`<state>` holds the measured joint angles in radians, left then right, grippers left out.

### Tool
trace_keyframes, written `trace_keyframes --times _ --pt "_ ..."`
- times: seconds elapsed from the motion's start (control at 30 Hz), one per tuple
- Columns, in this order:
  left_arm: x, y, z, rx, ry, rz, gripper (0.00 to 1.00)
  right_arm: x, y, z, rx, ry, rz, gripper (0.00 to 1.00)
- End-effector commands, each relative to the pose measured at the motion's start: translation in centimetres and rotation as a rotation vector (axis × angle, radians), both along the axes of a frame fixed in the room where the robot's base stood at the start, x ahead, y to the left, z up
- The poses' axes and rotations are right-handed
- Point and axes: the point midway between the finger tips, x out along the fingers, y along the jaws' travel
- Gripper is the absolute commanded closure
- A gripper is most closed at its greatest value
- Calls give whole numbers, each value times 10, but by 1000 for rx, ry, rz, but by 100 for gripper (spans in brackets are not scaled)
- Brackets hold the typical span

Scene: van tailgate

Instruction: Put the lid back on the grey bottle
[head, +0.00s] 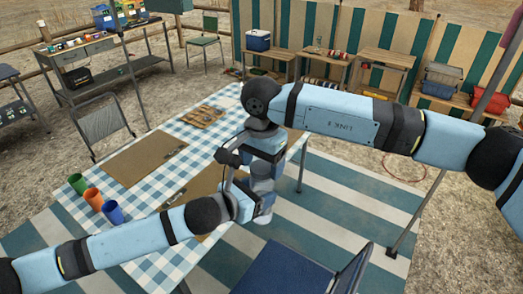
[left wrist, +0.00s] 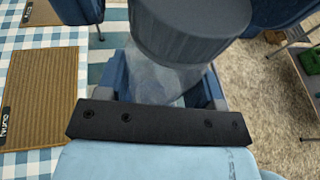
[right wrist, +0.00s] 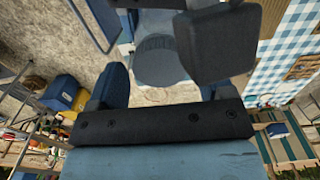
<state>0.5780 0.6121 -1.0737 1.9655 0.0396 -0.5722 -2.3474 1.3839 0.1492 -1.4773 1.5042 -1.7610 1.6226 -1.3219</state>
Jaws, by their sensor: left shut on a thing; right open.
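The grey bottle (head: 262,187) is upright in the head view, partly hidden by my grippers. In the left wrist view its pale body (left wrist: 160,80) stands between the fingers of my left gripper (left wrist: 165,90), which is shut on it. The dark grey lid (left wrist: 190,30) is on the bottle's top in that view; I cannot tell if it is fully seated. My right gripper (head: 263,162) is above the bottle, pointing down and open. In the right wrist view, the lid's round top (right wrist: 155,62) lies between its parted fingers. One finger stands on each side.
The table's checked cloth (head: 160,262) carries brown mats (head: 145,158), a wooden tray (head: 203,116) and green, orange and blue cups (head: 113,212) at left. A blue chair (head: 285,268) is close below the grippers. The striped mat (head: 345,200) at right is clear.

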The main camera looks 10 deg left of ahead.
Motion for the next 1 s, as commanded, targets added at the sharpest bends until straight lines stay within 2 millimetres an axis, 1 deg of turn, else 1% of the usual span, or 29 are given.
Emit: trace_keyframes --times 0.1,0.33,0.37,0.4,0.57,0.6,0.77,0.83,0.93,1.0 --pt "0 0 1 -1 -1 0 100 0 0 -4 0 1 0 26" --pt "0 0 1 -1 -1 0 100 0 0 -5 -1 0 0 26" --pt "0 0 1 -1 -1 0 100 0 0 -5 0 0 0 28" --pt "0 0 1 -1 -1 0 100 0 0 -5 -1 0 0 37" --pt "0 0 1 -1 -1 0 100 0 0 -5 0 0 0 74" --pt "0 0 1 -1 -1 0 100 0 0 -5 0 0 0 76" --pt "0 0 1 -1 -1 0 100 0 0 -5 0 0 -7 76" --pt "0 0 1 -1 -1 0 100 0 0 -5 0 0 -44 76" --pt "0 0 1 -1 -1 0 100 0 0 -5 0 0 -179 76" --pt "0 0 1 -1 -1 0 100 0 0 -5 0 0 -324 76"
